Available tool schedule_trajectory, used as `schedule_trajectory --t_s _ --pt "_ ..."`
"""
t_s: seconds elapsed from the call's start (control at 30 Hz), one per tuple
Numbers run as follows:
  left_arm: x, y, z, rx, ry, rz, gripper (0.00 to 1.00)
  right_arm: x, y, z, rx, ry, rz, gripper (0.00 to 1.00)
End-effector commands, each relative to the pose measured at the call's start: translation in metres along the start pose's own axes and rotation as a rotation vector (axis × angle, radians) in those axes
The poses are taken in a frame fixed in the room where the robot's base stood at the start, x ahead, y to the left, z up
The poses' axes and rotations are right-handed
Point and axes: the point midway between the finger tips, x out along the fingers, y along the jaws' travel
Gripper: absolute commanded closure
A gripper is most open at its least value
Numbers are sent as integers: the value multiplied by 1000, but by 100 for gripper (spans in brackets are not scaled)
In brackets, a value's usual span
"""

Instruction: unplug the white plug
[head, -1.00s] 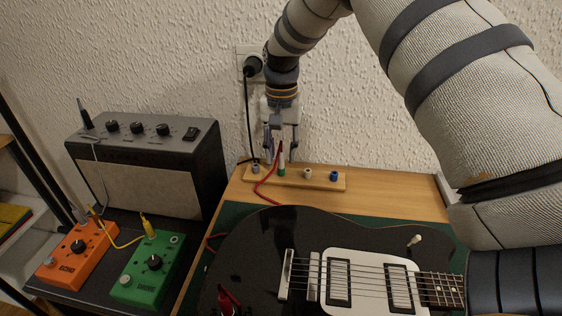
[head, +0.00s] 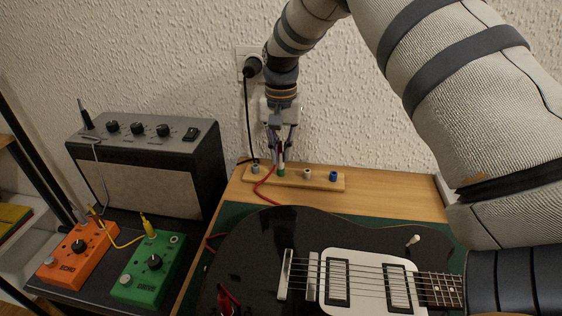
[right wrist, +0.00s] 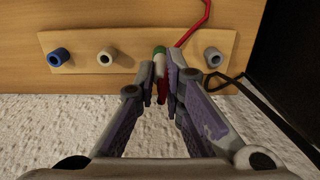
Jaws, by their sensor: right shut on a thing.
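A pale grey-white plug (head: 83,214) on a grey cord is at the back of the orange pedal (head: 76,253). The cord's other end is at a black plug on top of the amplifier. My right gripper (head: 279,158) is far from it, over the wooden rack. It is shut on a red plug with a whitish band (right wrist: 162,80), which stands at the rack's green-ringed hole (right wrist: 158,51). The fingers hide much of this plug in the head view. My left gripper is not in view.
The wooden rack (head: 318,182) has grey, white and blue rings too. A black guitar (head: 262,235) lies in front. The amplifier (head: 150,165) and green pedal (head: 148,273) stand at left. A black plug (head: 252,66) is in the wall outlet.

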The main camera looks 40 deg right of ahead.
Motion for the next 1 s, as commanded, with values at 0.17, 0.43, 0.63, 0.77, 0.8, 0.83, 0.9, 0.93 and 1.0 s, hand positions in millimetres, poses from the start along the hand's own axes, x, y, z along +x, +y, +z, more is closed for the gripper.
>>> schedule_trajectory --t_s 0.17,0.43,0.63,0.77,0.8,0.83,0.9,0.93,1.0 --pt "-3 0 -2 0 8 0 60 -7 -1 0 0 2 -3 100" --pt "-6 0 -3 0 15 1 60 -14 -1 0 0 3 -3 100" --pt "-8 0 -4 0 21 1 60 -19 0 0 0 3 -3 100" --pt "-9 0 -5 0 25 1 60 -23 0 0 0 3 -3 100" --pt "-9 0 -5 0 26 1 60 -24 0 0 0 3 -3 100" --pt "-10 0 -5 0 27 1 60 -24 0 0 0 3 -3 100" --pt "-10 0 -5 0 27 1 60 -24 0 0 0 2 -2 100" --pt "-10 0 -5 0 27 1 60 -24 0 0 0 2 -2 100" --pt "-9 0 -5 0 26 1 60 -24 0 0 0 2 -1 100"
